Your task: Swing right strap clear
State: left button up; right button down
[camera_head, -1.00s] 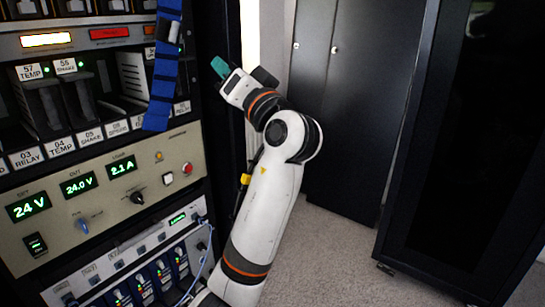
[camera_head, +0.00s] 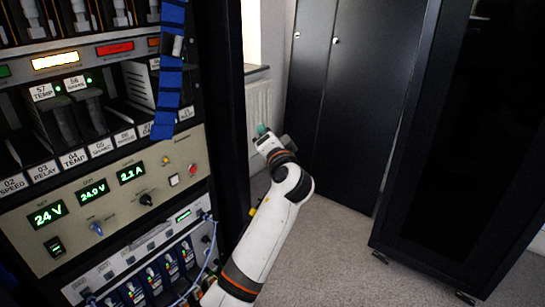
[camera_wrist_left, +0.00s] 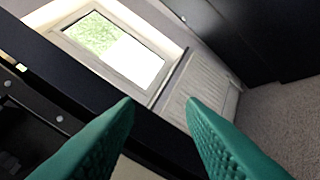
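A blue strap (camera_head: 168,82) with dark marks hangs down the front of the rack (camera_head: 228,110), near its right side. It crosses the right part of the module row, and its lower end hangs over the label strip. My left gripper (camera_head: 262,130) is to the right of the strap and apart from it, beyond the rack's right edge and in front of the radiator. In the left wrist view the two teal fingers (camera_wrist_left: 160,103) are spread with nothing between them. The strap does not show in that view. My right gripper is not in view.
A control panel (camera_head: 110,200) with green displays sits below the module row (camera_head: 75,115). A radiator (camera_head: 258,100) and window (camera_wrist_left: 115,45) are behind the rack edge. Dark cabinets (camera_head: 350,110) stand to the right. The carpet (camera_head: 330,240) between is clear.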

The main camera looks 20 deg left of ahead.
pick_arm(q)
notch_tip(320, 180, down, 8)
jog(key=w+m+g+h+p, duration=0.1)
jog(key=h+p, duration=0.1)
jog(key=shift+d+m, duration=0.3)
jog(key=shift+d, duration=0.1)
